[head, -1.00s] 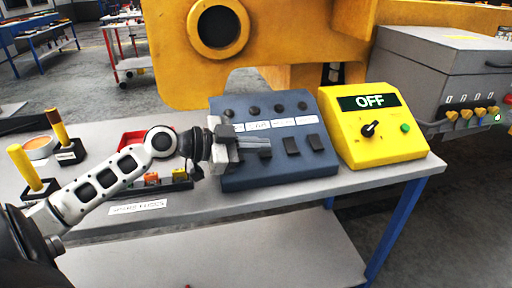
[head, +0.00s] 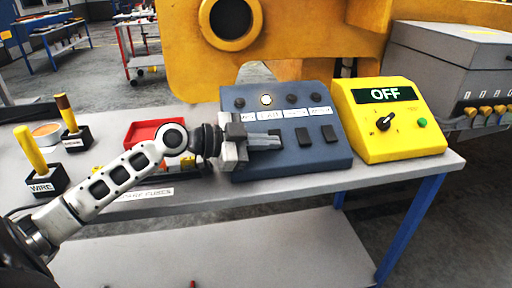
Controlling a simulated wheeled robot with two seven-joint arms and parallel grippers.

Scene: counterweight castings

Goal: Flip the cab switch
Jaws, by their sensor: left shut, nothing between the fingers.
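A dark blue switch panel (head: 290,164) stands on the table. It has a row of round lamps, a row of white labels whose words are too small to read surely, and dark rocker switches. The second lamp from the left (head: 266,100) glows pale yellow; the other lamps are dark. Two rocker switches show at the right, one (head: 304,137) and another (head: 326,133). My left gripper (head: 277,141) is shut and empty, over the left half of the panel. It hides the switches there; I cannot tell whether it touches one. My right gripper is out of view.
A yellow box (head: 405,145) with a knob and an OFF display stands right of the panel. At left are a red tray (head: 157,129) and yellow- and brown-handled tools in dark holders (head: 43,181). A large yellow casting (head: 300,70) rises behind the table.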

